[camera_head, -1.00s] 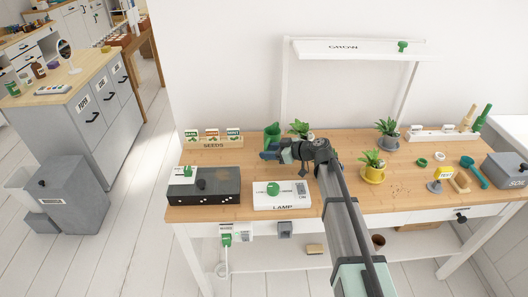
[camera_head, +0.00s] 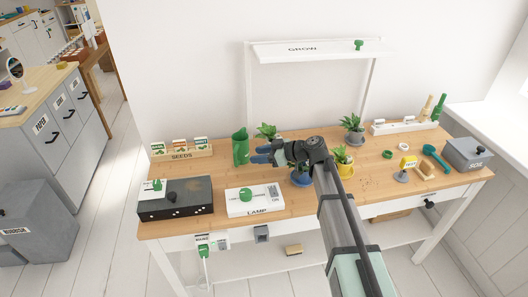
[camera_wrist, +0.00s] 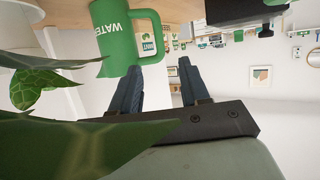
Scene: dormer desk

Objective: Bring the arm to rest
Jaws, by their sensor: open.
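My gripper (camera_head: 257,156) is held over the back middle of the desk, its blue-grey fingers pointing left. In the wrist view my gripper (camera_wrist: 161,66) has its two fingers well apart with nothing between them. The green jug (camera_head: 240,148), marked WATER, stands just past the fingertips. In the wrist view the jug (camera_wrist: 118,42) appears close beside one finger, and I cannot tell whether they touch. Plant leaves (camera_wrist: 70,140) hang very near the wrist camera. My arm reaches in from the front and partly hides a blue pot (camera_head: 300,182).
The desk (camera_head: 375,185) holds a LAMP box (camera_head: 238,207), a black box (camera_head: 190,205), a seed rack (camera_head: 183,152), potted plants (camera_head: 342,158) and a grey bin (camera_head: 468,152). The GROW shelf (camera_head: 320,52) stands behind. Free air lies above the desk's front.

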